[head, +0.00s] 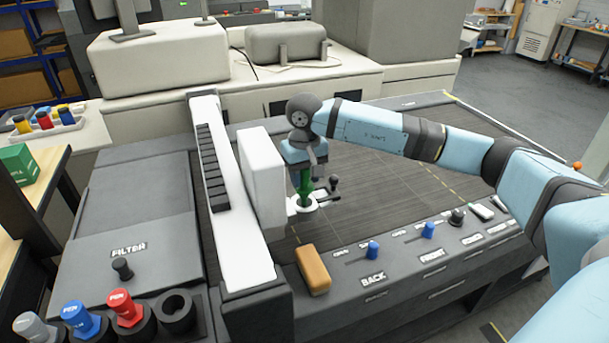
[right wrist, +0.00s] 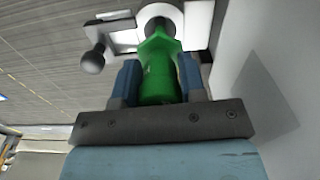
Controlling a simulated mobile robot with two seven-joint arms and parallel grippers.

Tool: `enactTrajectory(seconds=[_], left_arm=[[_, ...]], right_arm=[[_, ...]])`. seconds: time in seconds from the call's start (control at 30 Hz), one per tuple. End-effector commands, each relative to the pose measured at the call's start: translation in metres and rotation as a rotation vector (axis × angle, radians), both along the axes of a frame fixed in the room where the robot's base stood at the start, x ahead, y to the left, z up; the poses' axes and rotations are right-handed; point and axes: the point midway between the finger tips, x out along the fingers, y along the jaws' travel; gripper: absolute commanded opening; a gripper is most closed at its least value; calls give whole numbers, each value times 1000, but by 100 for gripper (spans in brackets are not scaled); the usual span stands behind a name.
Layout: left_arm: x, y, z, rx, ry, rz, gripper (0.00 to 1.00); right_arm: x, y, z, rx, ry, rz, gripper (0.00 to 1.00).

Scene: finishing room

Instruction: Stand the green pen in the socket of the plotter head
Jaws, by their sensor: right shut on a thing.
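The green pen (head: 306,185) is upright in my right gripper (head: 304,168), which is shut on it. In the right wrist view the green pen (right wrist: 158,75) sits between the two blue fingers of my right gripper (right wrist: 158,82). The pen's lower end is at the white ring of the plotter head's socket (head: 304,203); I cannot tell how deep it is in it. The white plotter head (head: 262,175) is mounted on the gantry just left of the pen. A dark-knobbed lever (head: 334,184) stands right of the socket. My left gripper is not in view.
The white gantry beam (head: 228,180) crosses the plotter bed (head: 400,185). At front left a rack holds grey, blue and red pens (head: 127,308) and an empty dark holder (head: 177,311). An orange block (head: 313,270) and blue sliders (head: 373,249) are on the front panel. The bed to the right is clear.

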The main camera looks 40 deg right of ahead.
Motion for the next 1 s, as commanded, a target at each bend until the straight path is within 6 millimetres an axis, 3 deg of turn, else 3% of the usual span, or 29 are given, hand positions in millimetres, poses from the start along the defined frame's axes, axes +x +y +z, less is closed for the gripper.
enactTrajectory(seconds=[1.0], left_arm=[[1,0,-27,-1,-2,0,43]], right_arm=[[0,0,-31,0,0,0,14]])
